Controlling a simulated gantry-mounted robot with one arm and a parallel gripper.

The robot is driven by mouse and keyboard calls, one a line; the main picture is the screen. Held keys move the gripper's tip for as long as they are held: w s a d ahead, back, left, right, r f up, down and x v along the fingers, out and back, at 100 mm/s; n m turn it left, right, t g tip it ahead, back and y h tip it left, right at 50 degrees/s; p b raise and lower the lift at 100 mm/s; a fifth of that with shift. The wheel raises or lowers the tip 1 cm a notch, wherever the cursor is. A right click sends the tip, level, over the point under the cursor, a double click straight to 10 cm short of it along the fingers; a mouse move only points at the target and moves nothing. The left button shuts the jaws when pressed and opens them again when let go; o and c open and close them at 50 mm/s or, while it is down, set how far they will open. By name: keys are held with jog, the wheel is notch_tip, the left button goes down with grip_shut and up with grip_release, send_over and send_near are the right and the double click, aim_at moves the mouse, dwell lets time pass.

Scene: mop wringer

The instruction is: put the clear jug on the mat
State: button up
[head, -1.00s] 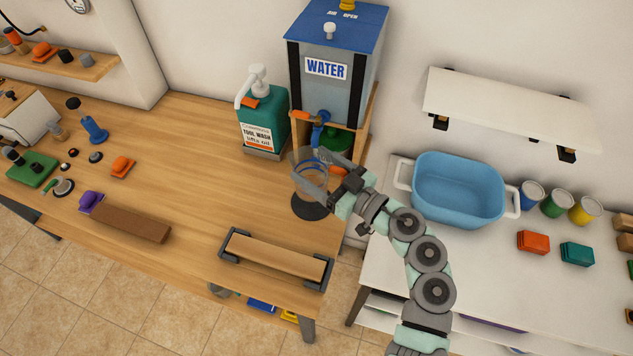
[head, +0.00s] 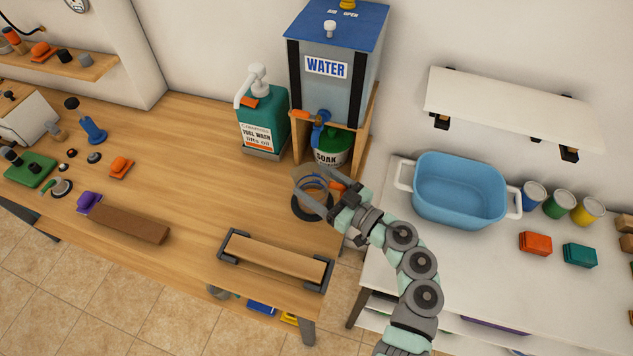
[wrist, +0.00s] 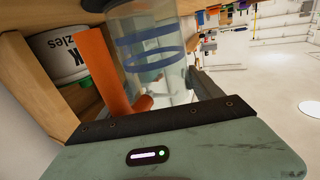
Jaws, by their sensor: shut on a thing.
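The clear jug (head: 313,194), with blue bands, stands upright over the dark round mat (head: 311,217) near the right end of the wooden bench. Its base appears to be on the mat or just above it; I cannot tell whether they touch. Part of the mat is hidden by the jug and gripper.
Behind the jug stand a blue-lidded water tank (head: 327,85) with a tap and a green-lidded soak tub (head: 333,150). A teal soap bottle (head: 263,120) is to the left. A wooden bar with dark ends (head: 276,257) lies in front. A blue basin (head: 459,190) is on the right table.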

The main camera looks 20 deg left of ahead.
jog(key=shift+f, duration=0.1)
jog(key=o, duration=1.5)
jog(key=shift+o, duration=0.2)
jog(key=shift+d, duration=0.2)
jog(key=v, duration=1.1)
jog(key=shift+s+d, duration=0.15)
jog(key=shift+d, duration=0.15)
